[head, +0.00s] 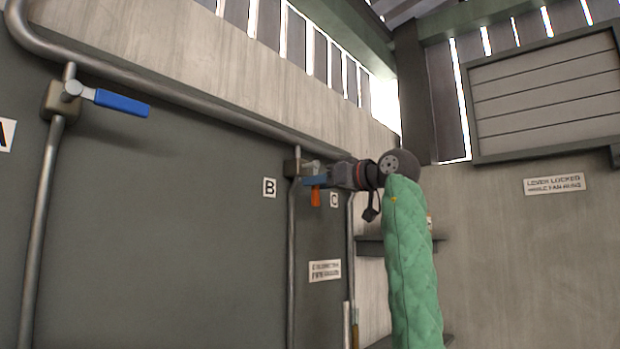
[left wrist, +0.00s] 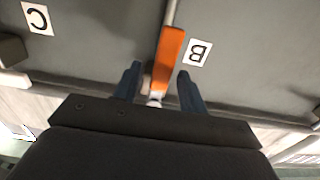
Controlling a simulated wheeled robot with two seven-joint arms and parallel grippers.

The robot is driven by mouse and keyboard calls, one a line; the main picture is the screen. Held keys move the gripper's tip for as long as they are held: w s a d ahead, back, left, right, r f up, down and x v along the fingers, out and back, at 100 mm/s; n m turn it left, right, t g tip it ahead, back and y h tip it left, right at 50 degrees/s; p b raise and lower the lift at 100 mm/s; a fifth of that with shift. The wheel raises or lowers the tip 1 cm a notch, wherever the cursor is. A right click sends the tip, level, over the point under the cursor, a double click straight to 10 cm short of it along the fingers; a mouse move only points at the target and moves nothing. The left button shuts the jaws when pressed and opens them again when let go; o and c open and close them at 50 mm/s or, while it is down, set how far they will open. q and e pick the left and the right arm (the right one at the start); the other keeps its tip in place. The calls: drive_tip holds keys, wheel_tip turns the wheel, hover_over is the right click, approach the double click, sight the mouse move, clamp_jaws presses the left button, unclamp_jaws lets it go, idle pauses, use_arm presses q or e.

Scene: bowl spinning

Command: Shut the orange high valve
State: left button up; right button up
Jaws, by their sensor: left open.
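The orange valve handle (head: 316,196) hangs down along the pipe beside sign B in the head view. Most of it is hidden behind my left gripper (head: 318,181). In the left wrist view the orange handle (left wrist: 170,58) lies in line with its pipe, and its pale pivot end sits between my left gripper's two blue fingers (left wrist: 158,88). The gripper is open, with one finger on each side of the handle's base. I cannot tell whether either finger touches it. My right gripper is not in view.
A blue-handled valve (head: 122,103) sits on the pipe near sign A, its handle sideways. A long grey pipe (head: 210,105) runs above the dark wall panel. Sign B (head: 269,187) and sign C (head: 334,200) are close by. A shelf (head: 372,247) juts out behind my arm.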

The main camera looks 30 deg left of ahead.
use_arm(q)
drive_tip(key=a+p, duration=0.1)
drive_tip(key=a, duration=0.2)
drive_tip(key=shift+w+a, duration=0.1)
drive_tip(key=shift+a, duration=0.1)
drive_tip(key=shift+d, duration=0.1)
drive_tip(key=shift+c, duration=0.6)
clamp_jaws()
